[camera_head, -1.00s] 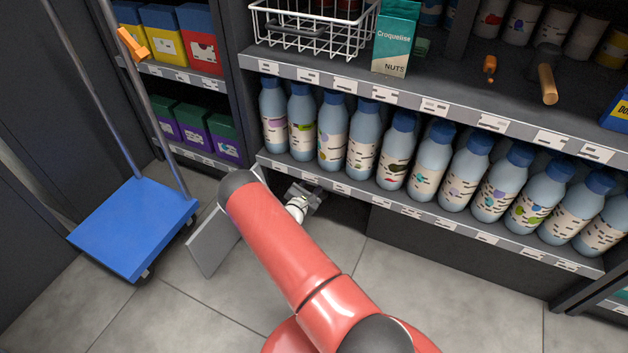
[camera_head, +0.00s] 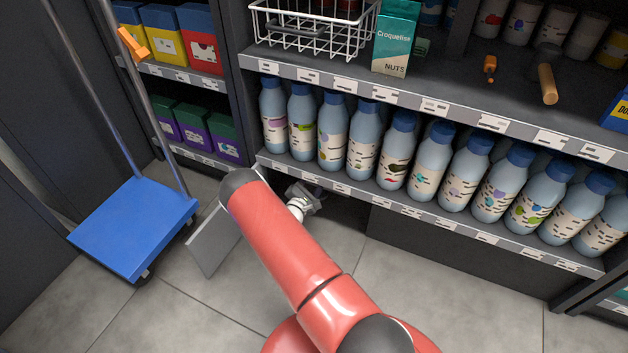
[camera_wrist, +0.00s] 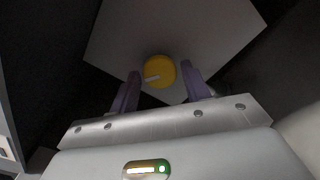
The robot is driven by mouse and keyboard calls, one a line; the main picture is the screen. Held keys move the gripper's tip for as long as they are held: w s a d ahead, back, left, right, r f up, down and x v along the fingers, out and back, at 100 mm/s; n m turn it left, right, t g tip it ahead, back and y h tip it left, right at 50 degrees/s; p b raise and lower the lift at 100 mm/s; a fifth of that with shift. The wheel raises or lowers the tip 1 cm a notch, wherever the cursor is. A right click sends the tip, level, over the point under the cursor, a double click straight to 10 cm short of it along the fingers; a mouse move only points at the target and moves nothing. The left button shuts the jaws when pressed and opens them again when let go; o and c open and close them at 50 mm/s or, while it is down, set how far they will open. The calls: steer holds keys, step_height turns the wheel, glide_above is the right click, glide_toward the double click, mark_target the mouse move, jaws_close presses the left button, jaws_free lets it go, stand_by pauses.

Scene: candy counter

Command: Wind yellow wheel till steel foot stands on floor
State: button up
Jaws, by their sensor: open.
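The yellow wheel (camera_wrist: 165,70) is a small round knob with a pale mark on its face. It shows in the wrist view in front of a grey plate (camera_wrist: 115,38). My gripper (camera_wrist: 160,68) is open, with one purple finger on each side of the wheel. Whether the fingers touch it cannot be told. In the head view my gripper (camera_head: 306,198) is low under the bottom shelf, partly behind my red arm. The wheel is hidden there. I cannot make out the steel foot in either view.
A grey panel (camera_head: 210,242) stands tilted on the floor left of my arm. A blue trolley (camera_head: 135,225) is farther left. A row of blue bottles (camera_head: 430,165) fills the shelf above my gripper. A dark base panel (camera_head: 450,250) closes the space to the right.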

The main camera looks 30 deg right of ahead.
steer(key=p+v, duration=0.1)
steer(key=v, duration=0.4)
steer(key=shift+p, duration=0.3)
stand_by(0.4)
